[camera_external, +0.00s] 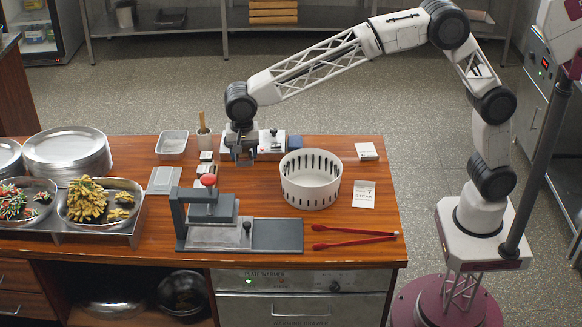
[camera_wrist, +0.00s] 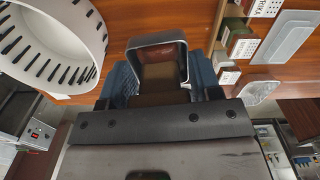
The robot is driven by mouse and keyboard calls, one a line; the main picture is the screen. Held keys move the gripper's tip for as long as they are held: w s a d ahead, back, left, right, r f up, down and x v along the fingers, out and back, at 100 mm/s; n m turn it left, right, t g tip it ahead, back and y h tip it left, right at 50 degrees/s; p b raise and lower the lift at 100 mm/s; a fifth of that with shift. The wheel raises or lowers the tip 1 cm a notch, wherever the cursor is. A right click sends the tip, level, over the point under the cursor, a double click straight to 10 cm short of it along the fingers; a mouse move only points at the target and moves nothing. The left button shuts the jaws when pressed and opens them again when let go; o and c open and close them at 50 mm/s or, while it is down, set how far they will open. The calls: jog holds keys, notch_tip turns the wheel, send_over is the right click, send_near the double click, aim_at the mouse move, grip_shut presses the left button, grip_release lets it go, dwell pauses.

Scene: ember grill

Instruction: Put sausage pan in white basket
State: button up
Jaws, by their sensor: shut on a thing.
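The white basket (camera_external: 311,180) is round with dark slots in its wall and stands on the wooden counter, right of my gripper (camera_external: 243,152). It also shows at the upper left of the wrist view (camera_wrist: 67,80). In the wrist view, a small rectangular metal pan (camera_wrist: 157,44) with reddish-brown contents, which I take for the sausage pan, sits between the blue finger pads of my gripper (camera_wrist: 160,78). My gripper is shut on it. The pan is mostly hidden by my gripper in the external view, so whether it touches the counter cannot be told.
A grey press (camera_external: 205,215) with a red knob stands in front of my gripper. Red tongs (camera_external: 355,238) and a steak card (camera_external: 364,194) lie to the right. Plate stacks (camera_external: 67,150) and food trays (camera_external: 100,202) fill the left. Small spice boxes (camera_wrist: 241,43) are near the gripper.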

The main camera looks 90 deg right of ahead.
jog(key=m, duration=0.1)
send_over(310, 178)
jog(key=a, duration=0.5)
jog(key=shift+d+f, duration=0.2)
jog(key=shift+f, duration=2.3)
jog(key=shift+f, duration=3.15)
jog(key=shift+f, duration=1.9)
jog(key=o, duration=1)
jog(key=shift+f, duration=0.1)
jog(key=shift+o, duration=0.2)
